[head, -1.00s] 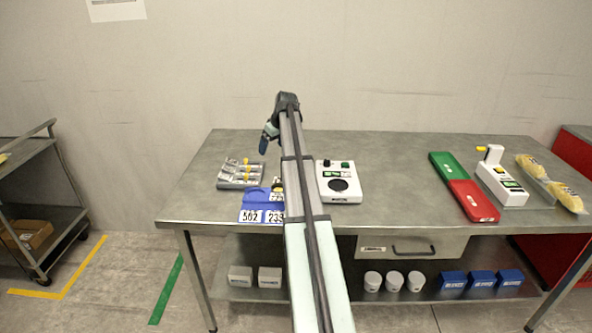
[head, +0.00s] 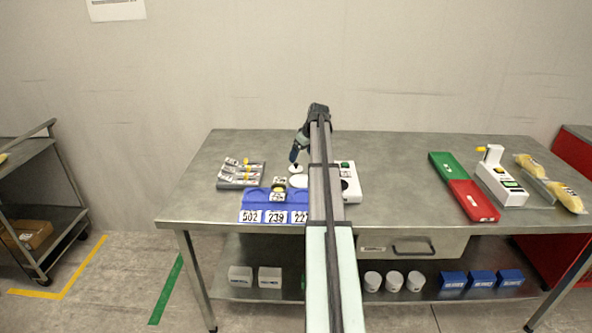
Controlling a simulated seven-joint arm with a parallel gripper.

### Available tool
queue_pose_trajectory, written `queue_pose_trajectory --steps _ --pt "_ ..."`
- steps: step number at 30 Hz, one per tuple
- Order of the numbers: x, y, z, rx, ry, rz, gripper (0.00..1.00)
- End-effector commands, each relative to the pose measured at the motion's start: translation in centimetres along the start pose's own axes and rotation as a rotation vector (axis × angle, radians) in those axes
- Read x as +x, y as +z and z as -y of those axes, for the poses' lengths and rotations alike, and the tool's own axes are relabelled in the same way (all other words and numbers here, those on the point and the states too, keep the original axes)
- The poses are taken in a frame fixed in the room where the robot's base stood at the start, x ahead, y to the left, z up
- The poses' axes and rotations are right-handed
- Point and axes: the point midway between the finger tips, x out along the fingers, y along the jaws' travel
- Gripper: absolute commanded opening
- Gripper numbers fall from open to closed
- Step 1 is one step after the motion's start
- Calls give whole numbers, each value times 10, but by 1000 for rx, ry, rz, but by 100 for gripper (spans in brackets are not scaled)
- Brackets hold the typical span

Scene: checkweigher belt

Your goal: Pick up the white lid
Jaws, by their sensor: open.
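The white lid (head: 299,182) shows as a pale round shape on the table, just left of the white scale and behind the blue number rack. A small white rounded piece (head: 296,169) shows right above it in the picture; I cannot tell whether it is the lid's knob. My gripper (head: 294,161) points down at this piece, its tips at or just above it. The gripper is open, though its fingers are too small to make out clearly. My arm covers part of the area to the right of the lid.
The white scale (head: 351,184) is partly behind my arm. A blue rack (head: 254,197) with number cards stands in front of the lid. A grey tray of tools (head: 238,183) lies left. Red (head: 474,202) and green trays lie right. The table's back middle is clear.

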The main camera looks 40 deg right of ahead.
Motion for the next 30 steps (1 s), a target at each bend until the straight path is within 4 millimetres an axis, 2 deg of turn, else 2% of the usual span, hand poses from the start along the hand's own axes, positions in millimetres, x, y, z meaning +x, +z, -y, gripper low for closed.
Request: queue_pose_trajectory --steps 3,11,21,28,30 --pt "14 0 0 0 -1 1 93" --pt "28 1 1 0 0 1 93" --pt "68 1 3 0 -1 1 93" --pt "70 1 3 0 1 0 93" --pt "70 1 3 0 0 0 88"
